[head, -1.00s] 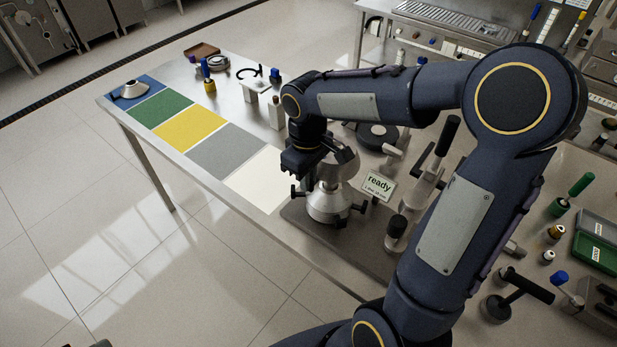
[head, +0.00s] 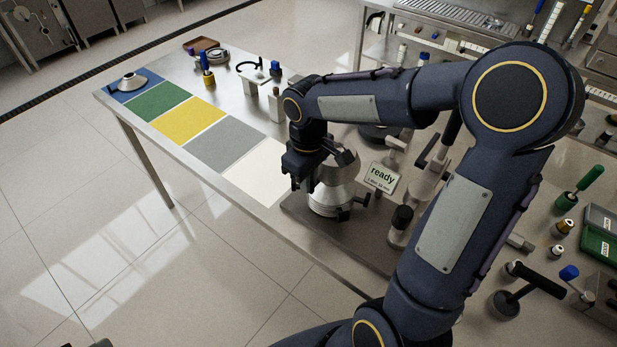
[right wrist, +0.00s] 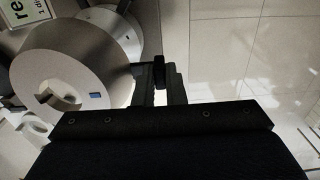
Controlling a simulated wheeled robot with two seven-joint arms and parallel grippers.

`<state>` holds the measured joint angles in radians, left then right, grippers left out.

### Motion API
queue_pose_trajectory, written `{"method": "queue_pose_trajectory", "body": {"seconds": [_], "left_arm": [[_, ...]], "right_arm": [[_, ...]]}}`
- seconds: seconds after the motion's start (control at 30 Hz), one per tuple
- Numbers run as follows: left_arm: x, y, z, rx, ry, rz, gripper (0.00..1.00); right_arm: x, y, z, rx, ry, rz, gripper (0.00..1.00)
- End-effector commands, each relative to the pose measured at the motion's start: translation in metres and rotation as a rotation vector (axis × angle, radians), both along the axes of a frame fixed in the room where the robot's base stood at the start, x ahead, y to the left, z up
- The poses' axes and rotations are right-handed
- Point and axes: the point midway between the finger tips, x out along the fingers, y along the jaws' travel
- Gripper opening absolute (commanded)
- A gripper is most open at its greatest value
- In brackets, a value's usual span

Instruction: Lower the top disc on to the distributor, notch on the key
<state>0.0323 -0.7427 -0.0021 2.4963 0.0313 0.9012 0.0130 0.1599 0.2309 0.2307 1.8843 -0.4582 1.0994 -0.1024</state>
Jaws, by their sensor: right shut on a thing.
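My right gripper (head: 318,165) is shut on the edge of the top disc (head: 338,183), a grey metal cone. The disc is above the round metal base (head: 331,209) on the dark plate, its wide side down. I cannot tell whether it touches what is below. The distributor and the key are hidden under the disc. My left gripper is not in view.
A "ready" sign (head: 382,177) stands right of the base, with a black-topped post (head: 401,222) close by. The white mat (head: 258,180) at the left is bare. Loose tools lie at the right.

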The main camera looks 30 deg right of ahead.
Motion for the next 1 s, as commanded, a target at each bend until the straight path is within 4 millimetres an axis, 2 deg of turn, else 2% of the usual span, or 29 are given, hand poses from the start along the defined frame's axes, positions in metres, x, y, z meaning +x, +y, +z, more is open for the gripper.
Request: {"method": "queue_pose_trajectory", "body": {"seconds": [0.5,1.0], "left_arm": [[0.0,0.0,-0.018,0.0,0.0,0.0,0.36],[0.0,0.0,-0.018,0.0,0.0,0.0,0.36]], "right_arm": [[0.0,0.0,-0.022,-0.001,0.0,0.001,0.0],[0.0,0.0,-0.023,-0.001,0.0,0.001,0.0]]}}
